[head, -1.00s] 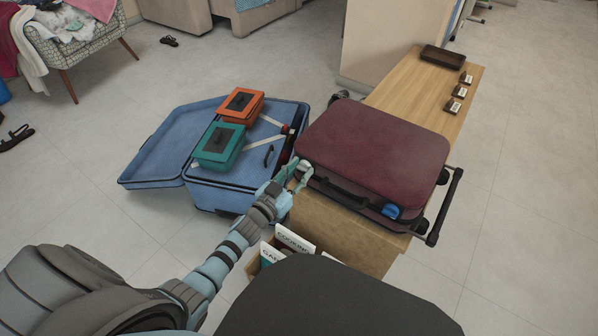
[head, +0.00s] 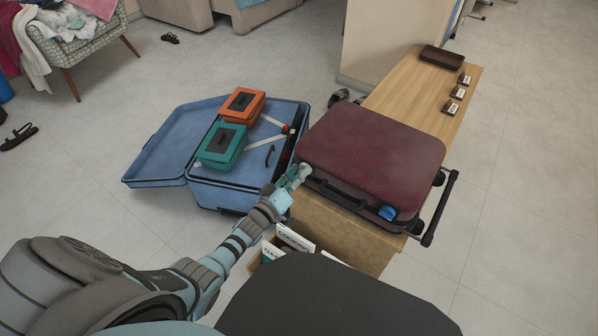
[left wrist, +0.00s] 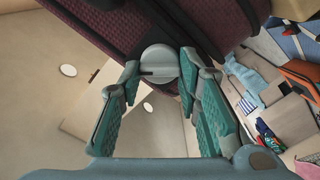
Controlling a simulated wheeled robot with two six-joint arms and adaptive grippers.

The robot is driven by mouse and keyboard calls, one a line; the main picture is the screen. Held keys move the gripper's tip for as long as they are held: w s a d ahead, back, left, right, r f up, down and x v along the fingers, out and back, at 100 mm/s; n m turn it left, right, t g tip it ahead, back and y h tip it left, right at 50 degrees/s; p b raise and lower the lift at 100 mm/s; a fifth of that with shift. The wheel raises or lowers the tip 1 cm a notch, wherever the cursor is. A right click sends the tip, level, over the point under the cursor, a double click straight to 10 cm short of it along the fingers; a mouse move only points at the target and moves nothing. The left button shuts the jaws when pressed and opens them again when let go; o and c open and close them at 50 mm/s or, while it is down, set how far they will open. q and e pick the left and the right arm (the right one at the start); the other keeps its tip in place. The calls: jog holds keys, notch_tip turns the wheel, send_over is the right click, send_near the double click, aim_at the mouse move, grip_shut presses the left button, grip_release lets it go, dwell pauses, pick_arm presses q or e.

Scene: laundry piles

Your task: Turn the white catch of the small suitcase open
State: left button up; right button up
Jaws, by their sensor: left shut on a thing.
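The small suitcase (head: 372,150) is maroon and lies closed on the wooden bench, its handle side facing me. Its white catch (left wrist: 158,62), a round knob with a dark slot, sits on that side near the left corner. My left gripper (head: 300,174) is at this corner. In the left wrist view, its two teal fingers (left wrist: 158,78) are on either side of the catch, shut on it. In the head view the gripper largely hides the catch. A blue catch (head: 387,212) is near the right end of the same side. My right gripper is out of view.
An open blue suitcase (head: 150,165) stands left of the bench, with a green box (head: 222,146) and an orange box (head: 243,104) on it. Books (head: 294,239) stand in a box below.

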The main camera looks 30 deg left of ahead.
pick_arm(q)
jog(key=n+p, duration=0.1)
jog(key=n, duration=0.8)
jog(key=shift+f, duration=0.2)
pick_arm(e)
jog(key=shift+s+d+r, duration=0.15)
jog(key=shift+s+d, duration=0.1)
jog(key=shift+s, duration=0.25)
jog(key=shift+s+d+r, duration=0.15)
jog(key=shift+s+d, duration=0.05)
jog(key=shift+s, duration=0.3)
pick_arm(q)
jog(key=shift+n, duration=0.3)
jog(key=o, duration=1.2)
jog(key=shift+c, duration=0.2)
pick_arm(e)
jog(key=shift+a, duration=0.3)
